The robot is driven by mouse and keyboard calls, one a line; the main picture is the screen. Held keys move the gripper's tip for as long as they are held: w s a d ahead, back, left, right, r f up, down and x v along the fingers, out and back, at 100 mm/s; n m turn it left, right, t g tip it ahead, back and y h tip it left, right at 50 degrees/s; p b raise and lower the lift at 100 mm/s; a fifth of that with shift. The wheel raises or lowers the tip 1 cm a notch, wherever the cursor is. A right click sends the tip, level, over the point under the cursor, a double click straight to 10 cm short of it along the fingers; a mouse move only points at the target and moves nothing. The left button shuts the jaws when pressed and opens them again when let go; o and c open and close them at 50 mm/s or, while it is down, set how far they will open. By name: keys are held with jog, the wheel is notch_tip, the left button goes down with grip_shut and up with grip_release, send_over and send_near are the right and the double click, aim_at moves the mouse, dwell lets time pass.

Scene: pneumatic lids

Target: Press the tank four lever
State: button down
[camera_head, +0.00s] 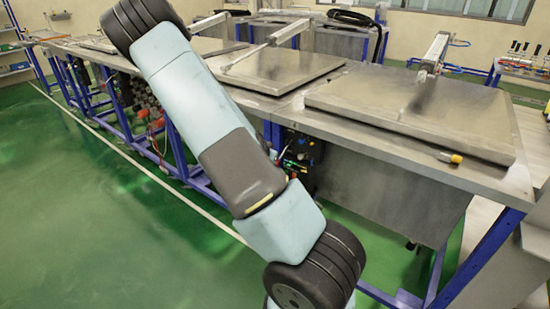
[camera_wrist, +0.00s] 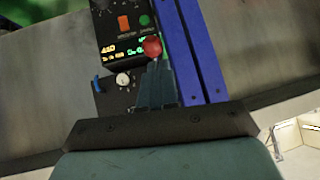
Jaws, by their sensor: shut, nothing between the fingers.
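In the wrist view a black control panel (camera_wrist: 113,47) carries an orange rocker switch (camera_wrist: 123,23), a green button (camera_wrist: 145,20), lit digits and a red round knob (camera_wrist: 152,47). Below it are a white dial (camera_wrist: 123,79) and a small blue lever (camera_wrist: 97,83). I cannot tell which control is the tank four lever. My gripper (camera_wrist: 157,72) is shut and empty, its fingertips just below the red knob in the picture; contact cannot be told. In the head view the panel (camera_head: 298,152) shows small under the bench, partly behind my arm; my gripper is hidden there.
A blue frame post (camera_wrist: 192,50) stands close right of my fingers. The metal bench has flat lids (camera_head: 415,105) with pneumatic cylinders (camera_head: 433,52) above them. A yellow-tipped handle (camera_head: 450,157) lies at the bench's front edge. The green floor (camera_head: 90,220) at left is clear.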

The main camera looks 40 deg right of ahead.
jog(key=s+a+r, duration=0.2)
jog(key=s+a, duration=0.4)
jog(key=a, duration=0.6)
jog(key=shift+s+r, duration=0.3)
jog(key=shift+s, duration=0.05)
dwell(0.6)
jog(key=s+a+r+n+y, duration=0.3)
jog(key=a+r+y, duration=0.2)
jog(key=a+r, duration=0.25)
jog(key=s+a+r+n+y, duration=0.2)
jog(key=a+r+n+y, duration=0.15)
jog(key=a+r, duration=0.35)
jog(key=s+r+n, duration=0.7)
jog(key=s+r, duration=1.1)
